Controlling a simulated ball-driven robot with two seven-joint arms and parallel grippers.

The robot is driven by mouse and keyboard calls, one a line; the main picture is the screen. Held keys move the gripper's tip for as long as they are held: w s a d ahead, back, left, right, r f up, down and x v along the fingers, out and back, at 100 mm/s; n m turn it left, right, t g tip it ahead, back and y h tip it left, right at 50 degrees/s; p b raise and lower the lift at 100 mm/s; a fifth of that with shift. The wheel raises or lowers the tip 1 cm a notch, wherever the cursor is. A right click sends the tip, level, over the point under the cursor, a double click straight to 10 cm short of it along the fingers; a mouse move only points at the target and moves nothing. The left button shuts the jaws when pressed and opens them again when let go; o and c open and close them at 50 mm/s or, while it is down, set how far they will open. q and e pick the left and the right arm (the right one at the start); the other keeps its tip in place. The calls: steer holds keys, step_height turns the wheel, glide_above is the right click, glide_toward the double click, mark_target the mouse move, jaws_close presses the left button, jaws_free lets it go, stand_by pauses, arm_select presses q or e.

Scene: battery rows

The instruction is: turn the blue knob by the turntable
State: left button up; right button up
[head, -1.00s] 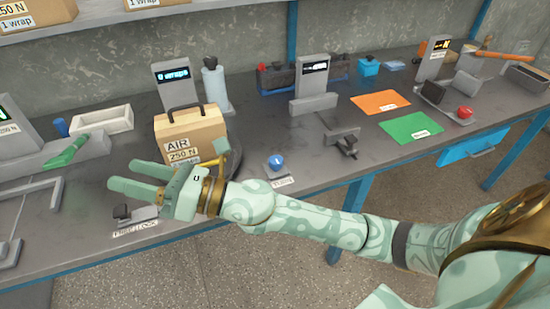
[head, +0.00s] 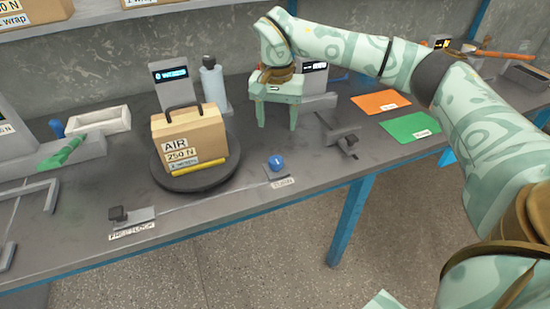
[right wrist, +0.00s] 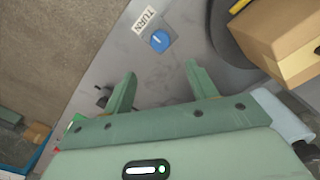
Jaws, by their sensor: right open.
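The blue knob (head: 276,162) sits on a small grey base near the table's front edge, right of the turntable, with a white label in front of it. In the right wrist view the knob (right wrist: 159,41) has a white pointer line, and its label reads TURN. The dark round turntable (head: 222,178) carries a cardboard box (head: 207,138) marked AIR 250 N. My right gripper (head: 277,124) points down over the table behind the knob, open and empty. In the right wrist view its fingers (right wrist: 160,85) are apart, with the knob beyond them. My left gripper is not in view.
A grey clamp-like fixture (head: 346,142) stands right of the knob. A free lock lever (head: 118,214) is at front left. A clear bottle (head: 213,85) and display (head: 170,75) stand behind the box. Orange (head: 380,102) and green (head: 411,127) mats lie right.

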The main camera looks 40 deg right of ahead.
mark_target(276, 159)
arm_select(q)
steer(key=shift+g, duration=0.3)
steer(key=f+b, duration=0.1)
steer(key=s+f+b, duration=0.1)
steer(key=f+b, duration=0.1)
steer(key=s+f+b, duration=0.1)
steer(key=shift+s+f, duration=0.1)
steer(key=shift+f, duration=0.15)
arm_select(e)
step_height(276, 159, down, 12)
steer(key=shift+f, duration=0.25)
steer(key=c, duration=1)
